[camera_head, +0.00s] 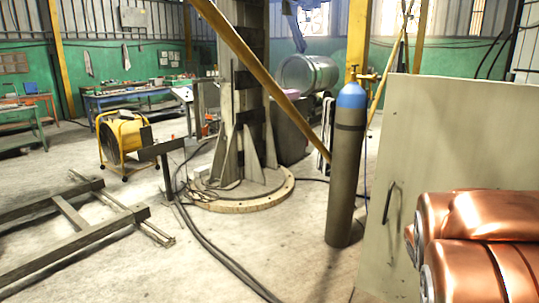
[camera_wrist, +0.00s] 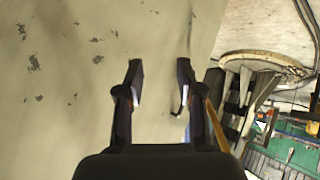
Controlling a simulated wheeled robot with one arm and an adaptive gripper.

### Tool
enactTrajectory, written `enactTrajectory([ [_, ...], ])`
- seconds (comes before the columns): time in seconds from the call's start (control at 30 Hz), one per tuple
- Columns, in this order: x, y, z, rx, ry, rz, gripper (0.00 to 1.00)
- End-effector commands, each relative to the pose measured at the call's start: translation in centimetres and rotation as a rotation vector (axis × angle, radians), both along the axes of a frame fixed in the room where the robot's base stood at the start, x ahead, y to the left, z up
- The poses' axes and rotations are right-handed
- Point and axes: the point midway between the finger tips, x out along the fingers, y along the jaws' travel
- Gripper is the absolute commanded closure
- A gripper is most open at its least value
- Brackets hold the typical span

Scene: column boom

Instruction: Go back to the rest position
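My gripper (camera_wrist: 159,72) shows in the wrist view with its two dark fingers spread apart. Nothing is between the fingers. Behind them is a pale, scuffed flat surface (camera_wrist: 60,90); I cannot tell its distance. The gripper does not show in the head view.
A pale cabinet (camera_head: 455,130) with a dark handle stands at the right in the head view. A grey gas cylinder (camera_head: 346,180) with a blue top stands beside it. A column on a round base (camera_head: 240,200), cables, a yellow fan (camera_head: 122,138) and a metal frame (camera_head: 75,215) occupy the floor.

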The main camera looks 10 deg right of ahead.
Motion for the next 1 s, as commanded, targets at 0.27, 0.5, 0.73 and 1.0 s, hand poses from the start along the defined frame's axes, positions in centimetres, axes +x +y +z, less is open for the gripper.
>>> enactTrajectory([
  [0.27, -6.1, 10.9, -3.9, 0.219, 0.249, 0.021, 0.63],
  [0.5, -14.0, 21.1, -6.2, 0.413, 0.528, 0.123, 0.63],
  [0.73, -20.7, 27.4, -6.5, 0.528, 0.742, 0.231, 0.63],
  [1.0, -22.6, 28.8, -6.3, 0.555, 0.801, 0.262, 0.63],
])
